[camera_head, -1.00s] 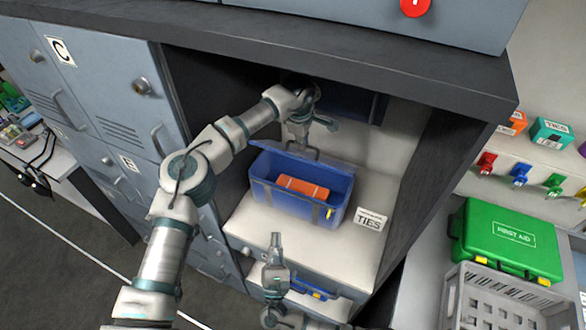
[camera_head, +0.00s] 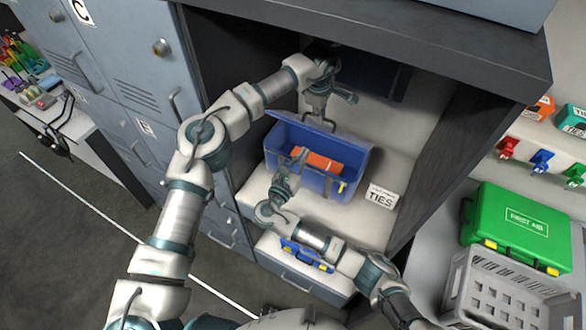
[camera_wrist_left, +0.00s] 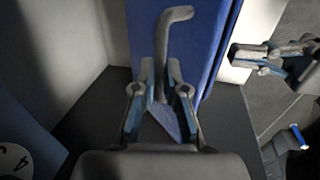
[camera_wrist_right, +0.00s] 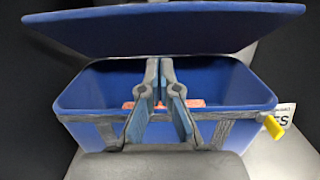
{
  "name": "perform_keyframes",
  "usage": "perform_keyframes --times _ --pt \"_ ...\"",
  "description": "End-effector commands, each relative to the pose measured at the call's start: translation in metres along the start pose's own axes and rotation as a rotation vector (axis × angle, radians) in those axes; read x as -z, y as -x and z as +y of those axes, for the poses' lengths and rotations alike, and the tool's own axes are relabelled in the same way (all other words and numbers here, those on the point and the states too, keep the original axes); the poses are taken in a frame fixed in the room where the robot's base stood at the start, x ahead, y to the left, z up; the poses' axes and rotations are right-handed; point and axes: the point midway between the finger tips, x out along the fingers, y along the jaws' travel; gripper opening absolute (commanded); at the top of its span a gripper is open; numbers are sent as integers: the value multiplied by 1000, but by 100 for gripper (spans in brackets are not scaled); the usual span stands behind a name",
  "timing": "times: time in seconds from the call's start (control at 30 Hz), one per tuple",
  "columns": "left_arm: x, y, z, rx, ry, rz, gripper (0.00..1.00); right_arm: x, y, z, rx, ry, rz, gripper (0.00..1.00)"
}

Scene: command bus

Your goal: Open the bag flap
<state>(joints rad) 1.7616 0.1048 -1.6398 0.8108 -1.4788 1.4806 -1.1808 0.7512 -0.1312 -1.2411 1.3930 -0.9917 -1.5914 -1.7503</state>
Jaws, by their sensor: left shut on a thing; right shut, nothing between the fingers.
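The blue bag (camera_head: 322,182) sits in the cabinet opening with an orange item (camera_head: 320,161) inside. Its blue flap (camera_wrist_right: 165,30) stands raised at the back, leaving the top open. My left gripper (camera_head: 318,110) is behind the bag, shut on the flap's grey handle (camera_wrist_left: 165,38); the exact contact is partly hidden. My right gripper (camera_head: 298,155) is in front of the bag's opening, its fingers together and empty. In the right wrist view, its fingers (camera_wrist_right: 160,66) cover part of the orange item, and a yellow latch (camera_wrist_right: 272,127) shows at the bag's right.
Cabinet walls and the dark top (camera_head: 400,30) enclose the space. A lower drawer (camera_head: 300,280) is below. A green first aid case (camera_head: 520,225) and a grey crate (camera_head: 510,295) stand to the right.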

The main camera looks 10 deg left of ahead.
Motion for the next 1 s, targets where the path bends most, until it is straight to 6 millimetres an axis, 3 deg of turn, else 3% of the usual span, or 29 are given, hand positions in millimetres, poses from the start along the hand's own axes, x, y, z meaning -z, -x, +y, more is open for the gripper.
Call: perform_keyframes --times 0.1,0.3,0.77,1.0 --pt "1 -6 -1 3 2 3 0 -8 -20 0 1 -2 -3 0" --pt "2 -6 -1 3 2 2 0 -24 -35 0 0 0 -1 0" --pt "2 -6 -1 3 2 2 0 -28 -39 0 1 1 -1 0" --pt "2 -6 -2 9 2 2 0 -43 -52 0 0 0 -3 0"
